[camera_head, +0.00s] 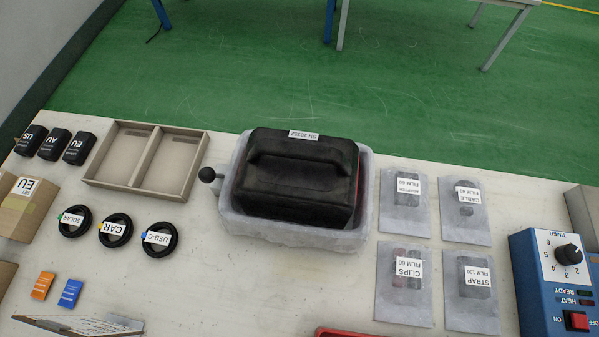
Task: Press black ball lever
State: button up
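The black ball lever (207,175) sticks out from the left side of a grey tray-like fixture (295,234) on the table. Its round black knob shows, with a short stem toward the fixture's left wall. A black case (299,178) with a handle and a white label reading "SN 28352" sits in the fixture. A little red shows along the case's right side. My gripper is not in view.
The white table (255,295) also holds a divided wooden tray (146,190), coiled cables (117,230), black adapters (54,144), grey labelled pouches (402,200), and a blue timer box (545,290). A red edge (345,333) shows at the bottom. Bare tabletop lies below the fixture.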

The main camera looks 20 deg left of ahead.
aim_at(207, 175)
jog(key=u, duration=1.3)
